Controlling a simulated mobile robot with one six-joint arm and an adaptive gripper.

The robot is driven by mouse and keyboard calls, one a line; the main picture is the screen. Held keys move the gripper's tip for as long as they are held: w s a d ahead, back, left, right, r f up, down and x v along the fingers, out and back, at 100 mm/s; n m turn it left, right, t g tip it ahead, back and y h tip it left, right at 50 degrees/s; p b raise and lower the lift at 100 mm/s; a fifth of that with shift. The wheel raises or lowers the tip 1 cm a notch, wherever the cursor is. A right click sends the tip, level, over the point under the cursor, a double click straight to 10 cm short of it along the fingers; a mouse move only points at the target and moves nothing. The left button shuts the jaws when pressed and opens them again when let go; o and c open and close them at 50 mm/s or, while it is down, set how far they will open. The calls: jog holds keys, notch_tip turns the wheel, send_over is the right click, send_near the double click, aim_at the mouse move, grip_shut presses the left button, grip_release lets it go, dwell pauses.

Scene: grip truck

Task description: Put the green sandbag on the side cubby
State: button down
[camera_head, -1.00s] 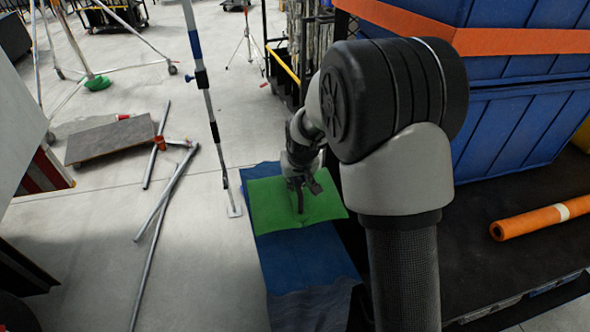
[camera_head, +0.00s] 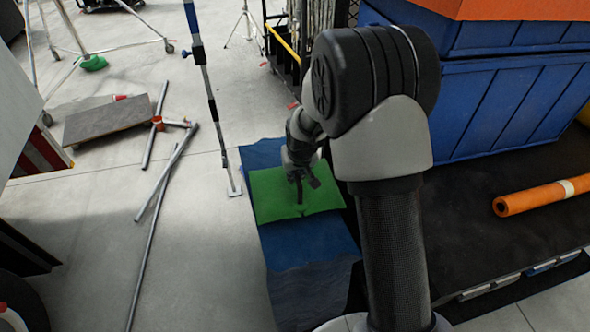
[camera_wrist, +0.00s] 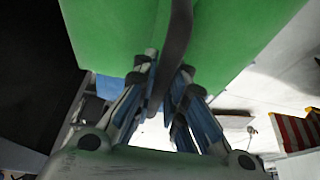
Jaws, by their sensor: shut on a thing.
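The green sandbag (camera_head: 270,198) lies flat over a blue sandbag or pad (camera_head: 305,250), left of my arm in the head view. I cannot tell whether it touches the blue surface. My gripper (camera_head: 301,186) points down at its middle and is shut on its dark strap. In the wrist view the green sandbag (camera_wrist: 110,35) fills the top, and the strap runs between the fingers of my gripper (camera_wrist: 168,80). My arm hides what lies just right of the bag. I cannot make out the side cubby.
A dark platform (camera_head: 455,230) at right bears stacked blue bins (camera_head: 510,105) and an orange roll (camera_head: 540,196). A thin upright pole (camera_head: 218,120) stands just left of the bag. Metal tubes (camera_head: 152,240) and a grey board (camera_head: 105,122) lie on the floor at left.

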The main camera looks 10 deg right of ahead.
jog(key=shift+w+r, duration=0.2)
jog(key=c, duration=2.1)
grip_release()
jog(key=shift+s+f, duration=0.15)
jog(key=shift+f, duration=0.15)
jog(key=o, duration=0.5)
jog(key=shift+s+r, duration=0.1)
jog(key=shift+c, duration=0.2)
